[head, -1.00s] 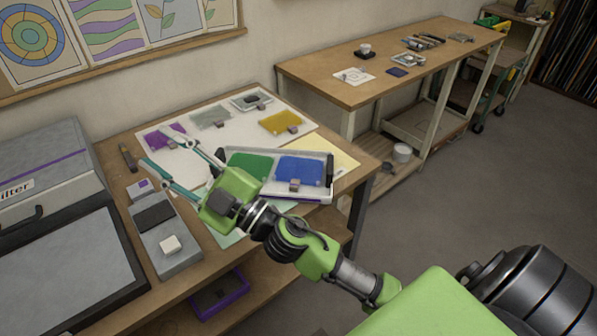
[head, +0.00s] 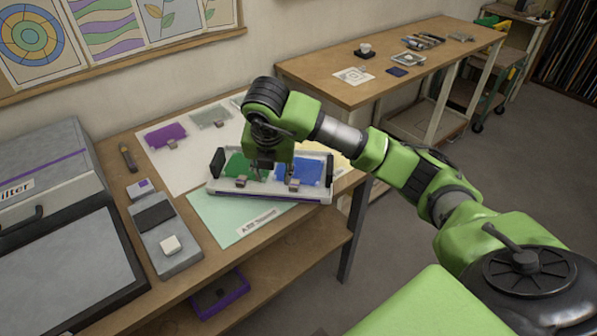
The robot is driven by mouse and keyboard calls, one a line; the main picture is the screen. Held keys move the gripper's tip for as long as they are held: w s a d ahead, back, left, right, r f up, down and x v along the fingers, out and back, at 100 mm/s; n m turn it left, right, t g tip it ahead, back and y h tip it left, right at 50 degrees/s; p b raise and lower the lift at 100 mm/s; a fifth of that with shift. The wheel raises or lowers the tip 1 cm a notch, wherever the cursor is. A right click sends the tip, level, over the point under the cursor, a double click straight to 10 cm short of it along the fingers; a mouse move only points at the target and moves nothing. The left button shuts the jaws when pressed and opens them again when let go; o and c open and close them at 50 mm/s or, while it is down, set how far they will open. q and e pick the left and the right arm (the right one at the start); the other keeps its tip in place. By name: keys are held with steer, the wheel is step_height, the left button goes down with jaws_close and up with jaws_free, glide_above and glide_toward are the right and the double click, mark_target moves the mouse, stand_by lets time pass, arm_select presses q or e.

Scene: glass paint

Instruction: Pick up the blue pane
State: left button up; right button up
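The blue pane (head: 298,174) lies in the right part of a white tray (head: 222,189) with dark end handles. A small block-like clip (head: 293,185) sits at its front edge. A green pane (head: 243,168) lies to its left in the same tray. My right gripper (head: 273,168) points down over the tray, between the green and blue panes, with its fingers apart. It hides the inner edges of both panes, and I cannot tell whether a fingertip touches the blue one. My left gripper is not in view.
A purple pane (head: 165,135) and a grey pane (head: 210,117) lie on white paper behind the tray. A pale green sheet (head: 235,220) is in front. A grey device (head: 165,240) stands at left. A second table (head: 330,83) stands at the back right.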

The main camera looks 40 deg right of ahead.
steer(key=d+r+m+h, duration=0.1)
steer(key=d+h, duration=0.1)
steer(key=d, duration=0.1)
steer(key=p, duration=0.2)
glide_toward(293, 187)
steer(key=shift+w+d+f+y, duration=0.15)
steer(key=shift+w+d+f, duration=0.05)
steer(key=shift+f, duration=0.25)
steer(key=shift+w+d+f+y, duration=0.15)
steer(key=shift+w+f, duration=0.1)
steer(key=shift+f, duration=0.2)
steer(key=shift+w+d+f, duration=0.15)
steer(key=shift+f, duration=0.4)
steer(key=x, duration=0.2)
steer(key=p+x, duration=0.1)
steer(key=x, duration=0.1)
steer(key=shift+d+p, duration=0.3)
steer(key=shift+d+f, duration=0.1)
steer(key=shift+f, duration=0.45)
jaws_close()
